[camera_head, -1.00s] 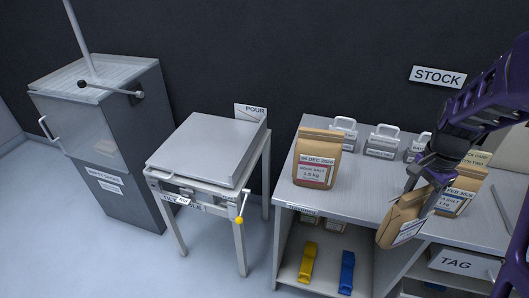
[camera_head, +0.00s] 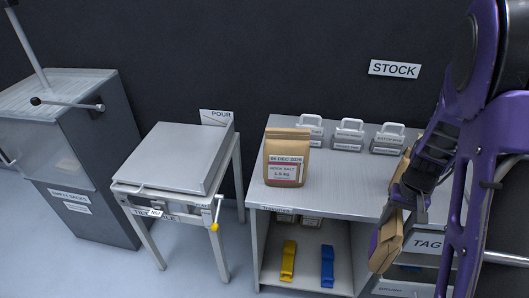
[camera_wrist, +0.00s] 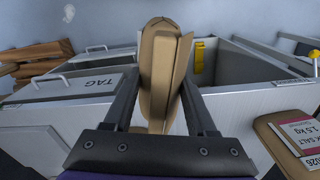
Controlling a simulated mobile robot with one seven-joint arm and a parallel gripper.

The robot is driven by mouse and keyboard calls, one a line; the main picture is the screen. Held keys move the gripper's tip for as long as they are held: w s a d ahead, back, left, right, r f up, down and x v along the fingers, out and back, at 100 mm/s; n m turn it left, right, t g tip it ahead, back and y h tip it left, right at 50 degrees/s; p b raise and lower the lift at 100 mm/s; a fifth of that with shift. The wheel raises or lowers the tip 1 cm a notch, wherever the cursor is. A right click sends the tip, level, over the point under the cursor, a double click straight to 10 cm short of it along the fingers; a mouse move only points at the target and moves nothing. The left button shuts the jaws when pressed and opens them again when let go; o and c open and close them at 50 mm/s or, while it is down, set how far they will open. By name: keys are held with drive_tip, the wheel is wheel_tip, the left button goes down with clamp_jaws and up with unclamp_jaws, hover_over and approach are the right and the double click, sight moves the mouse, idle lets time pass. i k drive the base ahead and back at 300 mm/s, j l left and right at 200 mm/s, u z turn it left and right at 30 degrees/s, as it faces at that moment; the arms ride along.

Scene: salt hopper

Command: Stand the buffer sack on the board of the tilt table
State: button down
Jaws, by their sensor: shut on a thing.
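A brown paper sack (camera_head: 387,240) hangs tilted in my gripper (camera_head: 408,208), in front of the stock bench at the right. The wrist view shows my gripper (camera_wrist: 158,95) shut on the sack (camera_wrist: 160,62), with a finger at each side. Its label cannot be read now, so I cannot tell by marking whether it is the buffer sack. The tilt table (camera_head: 150,240) stands left of the bench. Its flat grey board (camera_head: 180,155) is bare, well to the left of my gripper.
Several grey handled blocks stand at the back. A dark cabinet (camera_head: 90,190) stands far left.

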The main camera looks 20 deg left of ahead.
sight(191, 163)
drive_tip(key=j, duration=0.45)
drive_tip(key=k+j+z, duration=0.15)
drive_tip(key=j, duration=0.8)
drive_tip(key=k+j+z, duration=0.1)
drive_tip(key=j, duration=0.35)
drive_tip(key=k+j+z, duration=0.1)
drive_tip(key=j, duration=0.35)
drive_tip(key=k+j, duration=0.1)
drive_tip(key=j, duration=0.35)
drive_tip(key=k+j+z, duration=0.15)
drive_tip(key=j, duration=0.3)
drive_tip(key=i, duration=0.2)
